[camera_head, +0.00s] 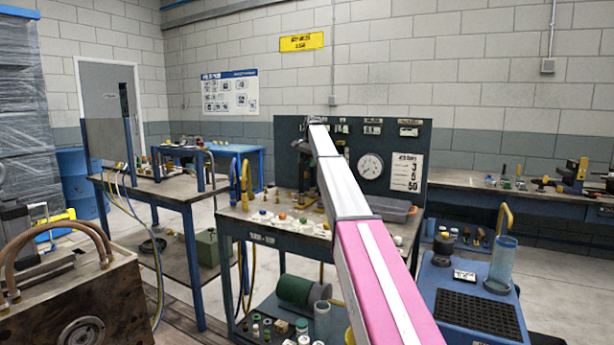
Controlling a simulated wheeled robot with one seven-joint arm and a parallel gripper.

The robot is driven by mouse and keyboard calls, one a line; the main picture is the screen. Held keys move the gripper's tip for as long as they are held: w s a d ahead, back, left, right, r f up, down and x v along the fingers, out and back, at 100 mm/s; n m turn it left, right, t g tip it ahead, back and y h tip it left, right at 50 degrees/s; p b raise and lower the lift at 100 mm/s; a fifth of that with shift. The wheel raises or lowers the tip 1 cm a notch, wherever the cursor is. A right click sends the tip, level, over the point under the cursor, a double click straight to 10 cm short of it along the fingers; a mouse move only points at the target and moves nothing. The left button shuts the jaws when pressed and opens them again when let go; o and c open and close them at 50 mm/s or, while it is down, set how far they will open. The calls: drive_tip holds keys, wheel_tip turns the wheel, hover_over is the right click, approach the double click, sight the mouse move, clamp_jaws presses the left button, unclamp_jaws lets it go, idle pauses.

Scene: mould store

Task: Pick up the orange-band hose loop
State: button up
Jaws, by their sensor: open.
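I cannot make out an orange band on any hose loop at this size. Two brown hose loops (62,224) arch over a worn mould block (70,305) at the lower left, their ends in brass-coloured fittings. Yellow hoses (239,178) stand at the left end of the middle bench (285,240). A yellow hooked hose (503,213) rises at the back of the blue cart at right. My pink and silver arm reaches forward over the middle bench.
Small coloured parts and a grey tray (393,209) lie on the middle bench, before a dark panel with a gauge (371,166). A blue-legged table (165,190) stands left. The blue cart (440,290) stands right. Bare floor shows between table and bench.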

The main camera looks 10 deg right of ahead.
clamp_jaws()
drive_tip(key=shift+r, duration=0.1)
drive_tip(key=r, duration=0.4)
drive_tip(key=shift+s+a+r, duration=0.1)
drive_tip(key=shift+a+r, duration=0.1)
drive_tip(key=shift+r, duration=0.1)
drive_tip(key=s+a+r, duration=0.6)
drive_tip(key=s+a, duration=0.1)
drive_tip(key=a, duration=0.1)
drive_tip(key=shift+a+r, duration=0.15)
drive_tip(key=shift+a, duration=0.15)
